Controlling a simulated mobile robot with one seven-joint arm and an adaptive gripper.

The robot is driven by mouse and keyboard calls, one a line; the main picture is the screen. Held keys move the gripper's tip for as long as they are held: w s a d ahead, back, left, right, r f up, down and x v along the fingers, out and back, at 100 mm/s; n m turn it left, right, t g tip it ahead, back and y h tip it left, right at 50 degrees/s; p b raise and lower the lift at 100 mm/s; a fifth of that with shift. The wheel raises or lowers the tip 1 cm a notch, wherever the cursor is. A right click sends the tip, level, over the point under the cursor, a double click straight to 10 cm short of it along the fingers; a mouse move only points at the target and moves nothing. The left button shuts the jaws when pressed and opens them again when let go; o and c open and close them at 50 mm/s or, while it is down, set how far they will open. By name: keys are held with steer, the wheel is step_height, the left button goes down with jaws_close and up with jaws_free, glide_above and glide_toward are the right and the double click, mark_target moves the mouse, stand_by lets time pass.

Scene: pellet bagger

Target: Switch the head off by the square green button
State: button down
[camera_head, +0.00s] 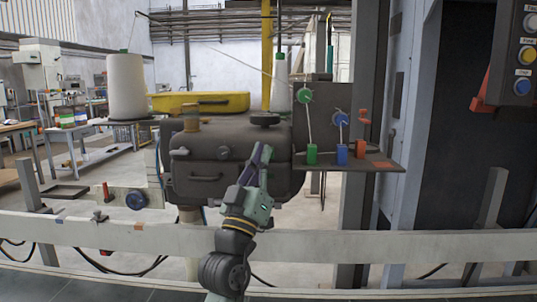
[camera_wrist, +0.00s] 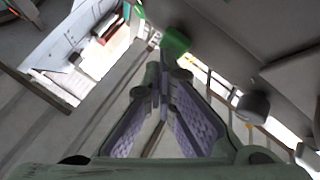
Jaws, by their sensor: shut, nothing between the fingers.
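My gripper (camera_head: 262,152) is shut and empty, raised in front of the dark machine head (camera_head: 205,186). In the wrist view its closed fingertips (camera_wrist: 163,72) point toward a green block-like piece (camera_wrist: 175,42). The fingertips look close to it but I cannot tell whether they touch. In the head view a small upright green piece (camera_head: 312,154) stands at the head's right end, to the right of the fingertips. It looks like the green button, but its square shape is not clear at this size. A round green knob (camera_head: 304,96) with thread sits above it.
A blue piece (camera_head: 342,154) and a red piece (camera_head: 360,149) stand right of the green one, on a dark plate (camera_head: 385,164). A white rail (camera_head: 330,240) crosses in front. A white thread cone (camera_head: 126,88) stands at left, and a yellow case (camera_head: 200,102) behind.

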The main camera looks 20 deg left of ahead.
steer(key=shift+s+d, duration=0.25)
steer(key=shift+s, duration=0.45)
steer(key=s+d, duration=0.1)
steer(key=s, duration=0.4)
steer(key=shift+s+d, duration=0.3)
steer(key=shift+s, duration=0.1)
